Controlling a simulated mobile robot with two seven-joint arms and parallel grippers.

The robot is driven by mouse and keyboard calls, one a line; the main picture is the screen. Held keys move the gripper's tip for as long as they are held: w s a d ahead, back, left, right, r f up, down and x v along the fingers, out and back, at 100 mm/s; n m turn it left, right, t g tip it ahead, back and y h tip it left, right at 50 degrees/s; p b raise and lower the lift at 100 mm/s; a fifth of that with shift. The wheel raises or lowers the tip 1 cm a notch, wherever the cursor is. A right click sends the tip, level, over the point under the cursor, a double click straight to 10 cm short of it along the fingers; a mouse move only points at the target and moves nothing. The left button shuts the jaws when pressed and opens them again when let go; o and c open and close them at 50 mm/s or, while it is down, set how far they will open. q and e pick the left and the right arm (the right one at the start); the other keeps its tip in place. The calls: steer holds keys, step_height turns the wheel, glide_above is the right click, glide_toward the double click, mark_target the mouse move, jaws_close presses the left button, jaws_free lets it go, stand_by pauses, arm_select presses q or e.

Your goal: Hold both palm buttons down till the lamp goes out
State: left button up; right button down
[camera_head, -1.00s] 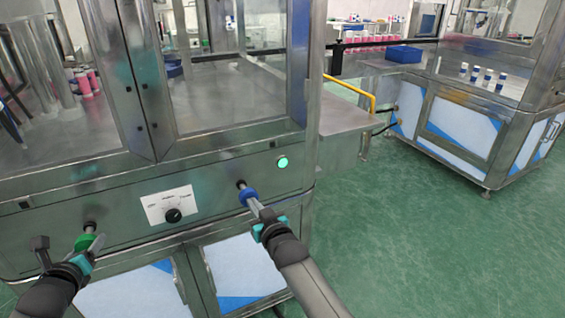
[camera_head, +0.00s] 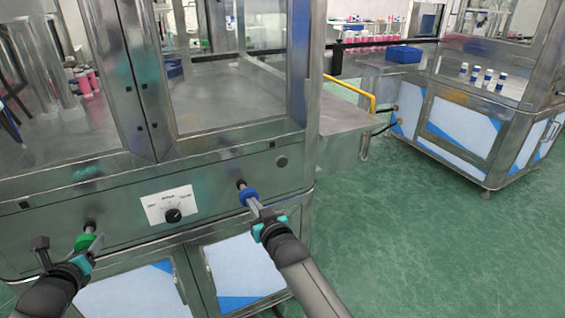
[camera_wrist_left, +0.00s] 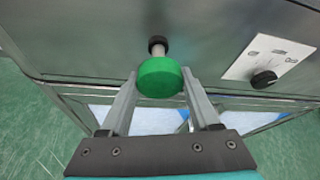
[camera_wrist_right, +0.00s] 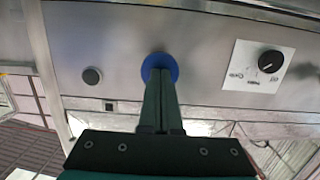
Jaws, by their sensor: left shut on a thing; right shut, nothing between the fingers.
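The lamp (camera_head: 282,161) on the front panel is dark grey, unlit; it also shows in the right wrist view (camera_wrist_right: 92,76). The green palm button (camera_head: 88,242) is at the panel's left, on a short stem. My left gripper (camera_head: 92,246) has its fingers on either side of the green button (camera_wrist_left: 159,77), shut on it. The blue palm button (camera_head: 249,196) is right of the dial. My right gripper (camera_head: 252,205) is shut and empty, its fingertips against the face of the blue button (camera_wrist_right: 160,66).
A white plate with a black dial (camera_head: 173,215) sits between the two buttons. Cabinet doors (camera_head: 240,268) are below the panel. A yellow rail (camera_head: 350,90) and a second steel cabinet (camera_head: 460,125) stand to the right. Green floor is clear there.

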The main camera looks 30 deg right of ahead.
arm_select(q)
steer(key=shift+w+r, duration=0.3)
steer(key=shift+r, duration=0.15)
arm_select(e)
steer(key=shift+s+r, duration=0.1)
steer(key=shift+s, duration=2.25)
arm_select(q)
steer(key=shift+f, duration=0.1)
steer(key=o, duration=1.4)
steer(key=shift+f, duration=0.3)
arm_select(e)
steer(key=s, duration=0.5)
steer(key=shift+s+r, duration=0.3)
steer(key=shift+s, duration=0.1)
arm_select(q)
steer(key=shift+o, duration=0.2)
steer(key=shift+s, duration=0.15)
